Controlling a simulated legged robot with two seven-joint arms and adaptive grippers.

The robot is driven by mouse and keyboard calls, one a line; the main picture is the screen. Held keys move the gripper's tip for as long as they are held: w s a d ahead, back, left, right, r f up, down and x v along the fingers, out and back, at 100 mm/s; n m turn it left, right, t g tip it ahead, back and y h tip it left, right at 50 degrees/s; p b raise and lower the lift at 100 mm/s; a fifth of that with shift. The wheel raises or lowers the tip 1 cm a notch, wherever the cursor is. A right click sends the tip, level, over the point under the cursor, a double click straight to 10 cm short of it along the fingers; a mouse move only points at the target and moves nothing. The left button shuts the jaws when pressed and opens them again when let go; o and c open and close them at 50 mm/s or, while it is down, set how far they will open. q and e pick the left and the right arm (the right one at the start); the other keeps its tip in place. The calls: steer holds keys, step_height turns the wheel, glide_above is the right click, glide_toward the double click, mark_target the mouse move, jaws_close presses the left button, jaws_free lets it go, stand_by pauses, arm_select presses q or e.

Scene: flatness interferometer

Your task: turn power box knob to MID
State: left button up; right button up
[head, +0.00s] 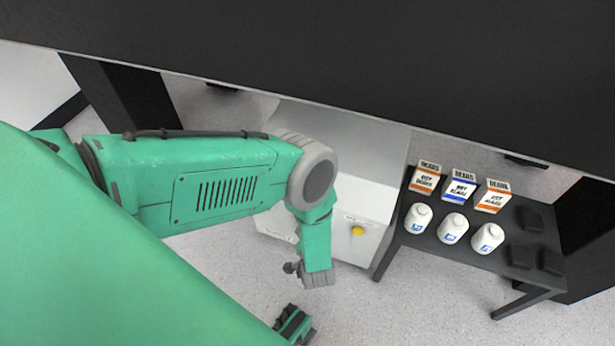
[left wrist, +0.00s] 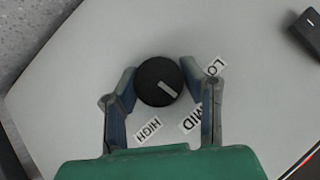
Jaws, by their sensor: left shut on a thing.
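In the left wrist view, the black round knob (left wrist: 150,72) with a light pointer mark sits on a pale grey panel (left wrist: 90,45). My left gripper (left wrist: 159,72) is shut on the knob, one finger on each side. The pointer mark faces the lower right, roughly toward the MID label (left wrist: 207,115). That label is partly covered by the right finger. The LOW label (left wrist: 216,67) is at the right and the HIGH label (left wrist: 148,130) is below. In the head view my left arm reaches in from the left, and the knob cannot be seen.
A pale box (head: 378,200) with a yellow button (head: 357,231) stands beyond my left arm. A dark table (head: 470,262) at right holds white bottles (head: 452,229), cartons (head: 460,186) and black blocks (head: 526,218). A dark object (left wrist: 305,30) lies at the wrist view's upper right.

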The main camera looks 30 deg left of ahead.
arm_select(q)
steer(key=shift+s+d+m+y, duration=0.1)
steer(key=shift+d+m+y, duration=0.25)
steer(key=shift+y, duration=0.35)
steer(key=o, duration=1.2)
steer(key=shift+a, duration=0.1)
steer(key=v, duration=1.2)
steer(key=shift+f, duration=0.1)
